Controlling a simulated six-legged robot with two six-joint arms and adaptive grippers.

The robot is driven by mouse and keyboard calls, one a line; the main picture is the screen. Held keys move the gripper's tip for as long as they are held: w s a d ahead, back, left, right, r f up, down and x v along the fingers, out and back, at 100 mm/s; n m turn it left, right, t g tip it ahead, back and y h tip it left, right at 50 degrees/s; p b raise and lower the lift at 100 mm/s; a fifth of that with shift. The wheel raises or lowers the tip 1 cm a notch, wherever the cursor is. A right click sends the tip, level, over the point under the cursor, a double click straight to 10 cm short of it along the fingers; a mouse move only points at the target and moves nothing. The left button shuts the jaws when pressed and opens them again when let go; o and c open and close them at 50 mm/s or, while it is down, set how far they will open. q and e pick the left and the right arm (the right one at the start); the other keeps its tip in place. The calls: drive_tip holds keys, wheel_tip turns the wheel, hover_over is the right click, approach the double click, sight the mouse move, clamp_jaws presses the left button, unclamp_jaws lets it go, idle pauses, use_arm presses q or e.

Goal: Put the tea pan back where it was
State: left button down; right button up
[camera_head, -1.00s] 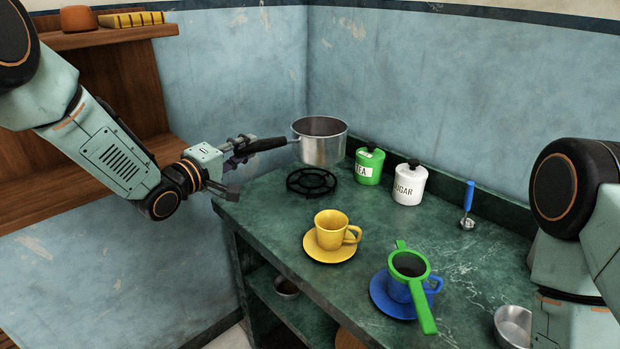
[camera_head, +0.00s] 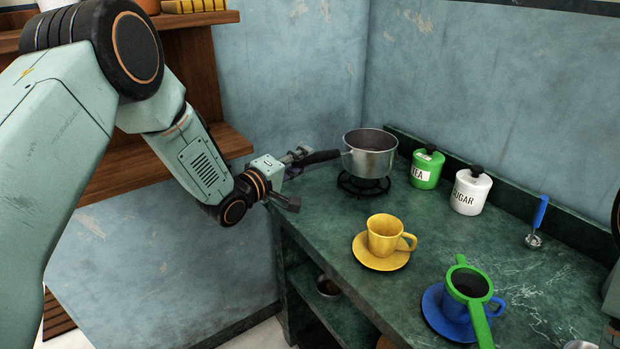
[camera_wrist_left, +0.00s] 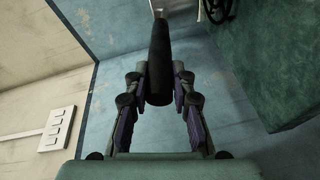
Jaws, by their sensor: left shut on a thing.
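The tea pan (camera_head: 369,159) is a silver pot with a black handle (camera_head: 321,157). It is level over the dark burner grate (camera_head: 363,187); I cannot tell whether its base touches the grate. My left gripper (camera_head: 300,158) is shut on the handle, from the left of the pan. In the left wrist view, the handle (camera_wrist_left: 159,63) runs between the fingers of the left gripper (camera_wrist_left: 160,85). The pan's body is mostly out of that view. My right gripper is not in view.
On the green counter (camera_head: 340,232) stand a green tea canister (camera_head: 427,168), a white sugar canister (camera_head: 470,192), a yellow cup (camera_head: 385,235) on its saucer, and a blue cup (camera_head: 455,306) with a green strainer (camera_head: 472,288) on it. A blue-handled utensil (camera_head: 539,214) stands at the right.

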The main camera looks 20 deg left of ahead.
use_arm(q)
drive_tip(key=shift+a+f, duration=0.45)
drive_tip(key=shift+a, duration=0.05)
wheel_tip(320, 180, down, 3)
drive_tip(key=shift+w+d+f+b, duration=0.1)
drive_tip(key=shift+d+f+b, duration=0.1)
drive_tip(key=shift+b, duration=0.15)
drive_tip(key=c, duration=1.5)
unclamp_jaws()
drive_tip(key=shift+a+f, duration=0.1)
drive_tip(key=shift+a, duration=0.05)
drive_tip(key=o, duration=0.3)
drive_tip(key=shift+s+d+r, duration=0.2)
drive_tip(key=shift+s, duration=0.15)
drive_tip(key=shift+o, duration=0.3)
drive_tip(key=shift+d, duration=0.1)
drive_tip(key=p+v, duration=0.2)
drive_tip(key=v, duration=0.9)
drive_tip(key=shift+s+a, duration=0.3)
